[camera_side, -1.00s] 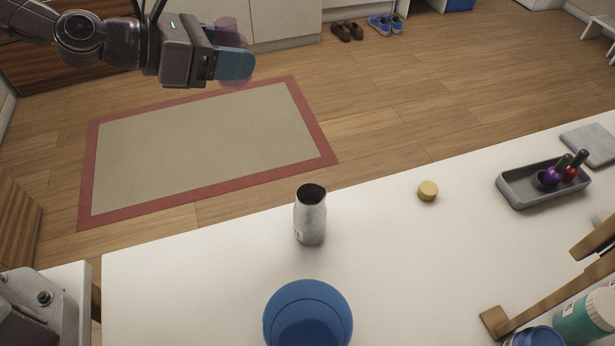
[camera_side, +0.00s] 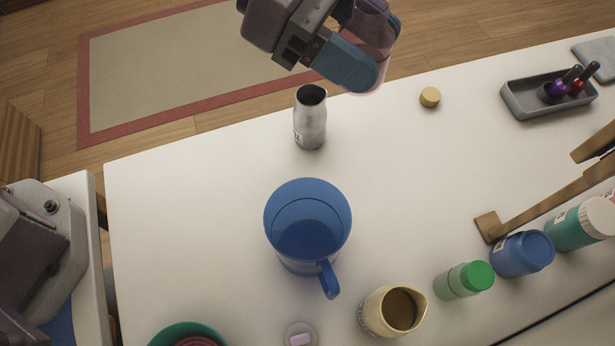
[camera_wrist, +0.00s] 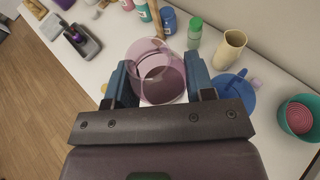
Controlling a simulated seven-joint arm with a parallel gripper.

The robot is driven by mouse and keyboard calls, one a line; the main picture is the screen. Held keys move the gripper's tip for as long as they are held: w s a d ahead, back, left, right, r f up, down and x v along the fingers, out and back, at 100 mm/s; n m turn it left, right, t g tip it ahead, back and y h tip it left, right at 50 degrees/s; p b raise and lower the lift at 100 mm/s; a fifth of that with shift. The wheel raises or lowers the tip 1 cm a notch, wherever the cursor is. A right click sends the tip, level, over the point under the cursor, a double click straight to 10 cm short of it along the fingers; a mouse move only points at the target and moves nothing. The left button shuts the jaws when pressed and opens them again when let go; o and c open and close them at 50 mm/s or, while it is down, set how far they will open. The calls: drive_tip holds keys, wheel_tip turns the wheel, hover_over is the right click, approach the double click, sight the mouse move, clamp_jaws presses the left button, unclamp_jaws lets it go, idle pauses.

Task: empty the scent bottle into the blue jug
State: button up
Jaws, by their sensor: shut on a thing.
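My gripper (camera_side: 365,62) is shut on a see-through pink vessel, which I take to be the scent bottle (camera_wrist: 158,82). It hangs above the counter's far edge. In the wrist view it sits between both fingers (camera_wrist: 158,90), with darker pink contents in its lower part. In the side view the fingers hide much of it. The blue jug (camera_side: 309,205) stands upright and open on the counter, nearer the side camera than my gripper, its handle pointing to the front. It also shows in the wrist view (camera_wrist: 236,97), partly behind a finger.
An open silver bottle (camera_side: 310,124) stands between gripper and jug. A cream pitcher (camera_side: 373,312), a green-capped bottle (camera_side: 462,282) and a blue jar (camera_side: 523,254) stand right of the jug. A grey tray (camera_side: 520,108) and tan cap (camera_side: 430,97) lie farther back. Counter left of the jug is clear.

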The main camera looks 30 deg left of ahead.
wheel_tip(320, 180, down, 16)
drive_tip(key=shift+f, duration=0.15)
idle(0.4)
drive_tip(key=shift+s+d, duration=0.1)
drive_tip(key=s+r+m+t+h, duration=0.1)
drive_tip(key=s+r+m+t, duration=0.3)
drive_tip(key=r+m, duration=0.2)
drive_tip(key=shift+r+m, duration=0.3)
drive_tip(key=shift+m, duration=0.2)
idle(1.0)
drive_tip(key=shift+f+m+t, duration=0.3)
drive_tip(key=shift+m+t, duration=0.1)
idle(0.3)
drive_tip(key=shift+w+r+m+t+h+p, duration=0.1)
drive_tip(key=shift+r+m+t+h+p, duration=0.45)
drive_tip(key=shift+m, duration=0.75)
idle(0.9)
drive_tip(key=shift+s+r+m+h, duration=0.25)
drive_tip(key=shift+s+r+m, duration=0.2)
drive_tip(key=shift+s+m, duration=0.3)
idle(0.4)
